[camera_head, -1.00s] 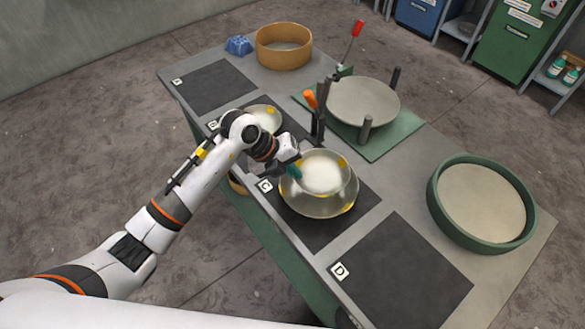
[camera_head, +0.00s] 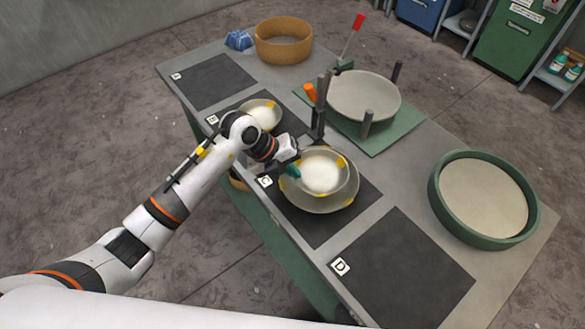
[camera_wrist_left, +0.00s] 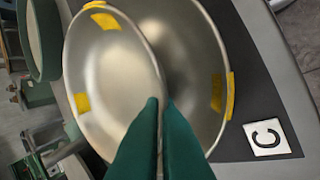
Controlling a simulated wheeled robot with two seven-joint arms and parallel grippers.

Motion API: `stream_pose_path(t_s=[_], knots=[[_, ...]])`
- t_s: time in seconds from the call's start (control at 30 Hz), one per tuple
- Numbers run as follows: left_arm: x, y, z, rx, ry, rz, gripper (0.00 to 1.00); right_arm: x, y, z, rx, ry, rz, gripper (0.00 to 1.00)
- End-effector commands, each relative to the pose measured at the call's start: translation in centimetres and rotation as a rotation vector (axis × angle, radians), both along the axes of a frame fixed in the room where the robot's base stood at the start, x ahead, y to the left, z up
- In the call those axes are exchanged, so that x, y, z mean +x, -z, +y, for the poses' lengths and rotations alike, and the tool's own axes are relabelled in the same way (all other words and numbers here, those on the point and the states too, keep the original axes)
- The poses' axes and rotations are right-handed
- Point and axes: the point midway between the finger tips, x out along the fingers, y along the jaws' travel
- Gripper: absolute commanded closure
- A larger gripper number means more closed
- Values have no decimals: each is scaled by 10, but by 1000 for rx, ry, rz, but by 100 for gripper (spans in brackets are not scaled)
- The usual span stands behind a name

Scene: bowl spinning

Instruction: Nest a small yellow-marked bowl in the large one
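The small metal bowl with yellow marks (camera_head: 322,172) is over and partly within the large bowl (camera_head: 322,204) on mat C. I cannot tell whether it rests on the large bowl's inside. My left gripper (camera_head: 291,171) is at its left rim. In the left wrist view, the green fingers (camera_wrist_left: 164,110) are closed on the small bowl's rim (camera_wrist_left: 110,70), and the large bowl (camera_wrist_left: 205,60), also yellow-marked, lies behind it. Another small yellow-marked bowl (camera_head: 263,113) sits on mat B, partly hidden by my arm. My right gripper is not in view.
A round grey disc (camera_head: 362,95) with dark posts stands on a green base behind the bowls. An orange-handled tool (camera_head: 310,92) stands upright nearby. A green-rimmed round tray (camera_head: 482,236) is at right. Mat D (camera_head: 402,270) and mat A (camera_head: 212,82) are empty.

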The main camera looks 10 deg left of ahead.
Motion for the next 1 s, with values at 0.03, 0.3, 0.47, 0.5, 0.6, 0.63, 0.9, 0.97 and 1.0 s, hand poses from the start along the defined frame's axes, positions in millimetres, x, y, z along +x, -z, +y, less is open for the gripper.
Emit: stream_pose_path(t_s=[0.03, 0.3, 0.47, 0.5, 0.6, 0.63, 0.9, 0.97, 1.0], knots=[[0, 0, 0, -1, 0, 0, 100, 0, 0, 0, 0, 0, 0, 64], [0, 0, 0, -1, 0, 0, 72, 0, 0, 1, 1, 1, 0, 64], [0, 0, 0, -1, 0, 0, 72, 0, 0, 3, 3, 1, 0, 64], [0, 0, 0, 0, 0, 0, 72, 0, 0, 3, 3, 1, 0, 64], [0, -3, 2, -1, 0, -2, 72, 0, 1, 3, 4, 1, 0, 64], [0, -5, 3, -1, 0, -2, 72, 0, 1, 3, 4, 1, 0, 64], [-7, -46, 30, 2, -1, -6, 72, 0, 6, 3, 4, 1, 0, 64], [-9, -57, 36, 1, 0, -5, 72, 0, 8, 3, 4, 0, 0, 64], [-10, -64, 40, 1, -1, -5, 72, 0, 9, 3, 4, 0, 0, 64]])
